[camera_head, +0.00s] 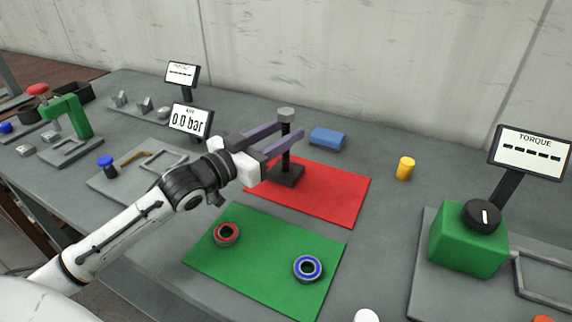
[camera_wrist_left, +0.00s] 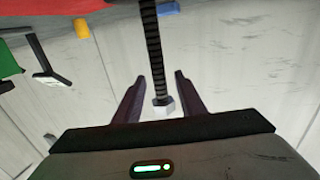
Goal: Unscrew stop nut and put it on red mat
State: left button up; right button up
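The screw jack is a dark threaded post (camera_head: 286,135) on a dark square base (camera_head: 287,174), upright at the red mat's (camera_head: 335,197) back edge. The light grey stop nut (camera_head: 286,113) sits at the post's top. In the left wrist view, the hexagonal nut (camera_wrist_left: 163,106) shows at the end of the threaded post (camera_wrist_left: 151,45), between my spread fingers. My left gripper (camera_head: 290,130) is open, with its purple fingers on either side of the post, just below the nut in the head view. A gap shows beside each finger in the wrist view. My right gripper is not in view.
A green mat (camera_head: 262,255) in front holds a red-rimmed ring (camera_head: 226,225) and a blue-rimmed ring (camera_head: 296,268). A yellow cylinder (camera_head: 405,167) and green torque box (camera_head: 466,246) stand right.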

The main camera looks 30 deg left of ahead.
pick_arm(q)
jog(key=x, duration=0.5)
jog(key=shift+p, duration=0.35)
grip_shut()
dwell(1.0)
jog(key=shift+w+r, duration=0.1)
jog(key=shift+r, duration=0.2)
